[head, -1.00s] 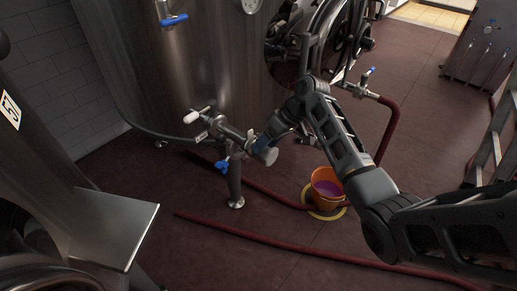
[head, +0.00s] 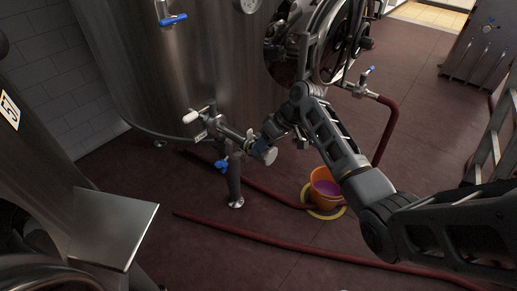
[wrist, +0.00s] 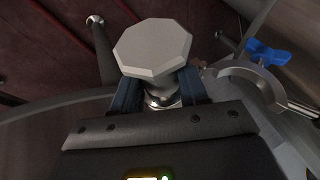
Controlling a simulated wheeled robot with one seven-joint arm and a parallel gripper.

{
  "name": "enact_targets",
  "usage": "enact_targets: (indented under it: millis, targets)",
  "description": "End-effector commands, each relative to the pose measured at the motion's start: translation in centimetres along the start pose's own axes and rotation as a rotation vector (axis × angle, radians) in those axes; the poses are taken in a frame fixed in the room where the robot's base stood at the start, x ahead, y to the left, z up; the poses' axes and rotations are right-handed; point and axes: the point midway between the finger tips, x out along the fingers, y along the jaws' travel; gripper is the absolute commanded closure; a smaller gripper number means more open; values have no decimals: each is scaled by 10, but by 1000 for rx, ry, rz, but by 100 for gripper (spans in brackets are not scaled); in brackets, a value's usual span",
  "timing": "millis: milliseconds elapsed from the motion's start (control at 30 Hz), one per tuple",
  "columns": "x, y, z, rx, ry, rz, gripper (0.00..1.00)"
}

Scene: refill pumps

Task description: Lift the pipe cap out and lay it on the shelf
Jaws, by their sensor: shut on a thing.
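The pipe cap (wrist: 153,46) is a pale grey octagonal piece at the end of a steel pipe fitting; it also shows in the head view (head: 270,155). My gripper (wrist: 155,92) has its two blue-grey fingers closed around the cap's narrower neck, and in the head view my gripper (head: 262,143) is at the right end of the pipe (head: 228,134). The cap appears still in line with the pipe; I cannot tell whether they touch. The shelf (head: 117,230) is a bare metal plate at the lower left.
A blue-handled clamp (wrist: 268,53) sits beside the cap, on the pipe. A large steel tank (head: 170,80) stands behind. An orange bucket (head: 325,188) stands on the floor at right, near red hoses (head: 270,243). The shelf top is clear.

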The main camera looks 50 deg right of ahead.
Motion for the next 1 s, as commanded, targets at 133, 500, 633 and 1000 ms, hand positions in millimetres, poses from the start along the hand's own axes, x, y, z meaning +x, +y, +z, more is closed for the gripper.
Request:
enact_targets:
  millis: [133,500,633,1000]
  targets:
    - [2,0,2,1,-3,-1,94]
    - [-2,-2,0,1,-4,-1,96]
    - [-12,-6,-5,-1,-1,0,96]
    - [-77,0,4,3,2,2,96]
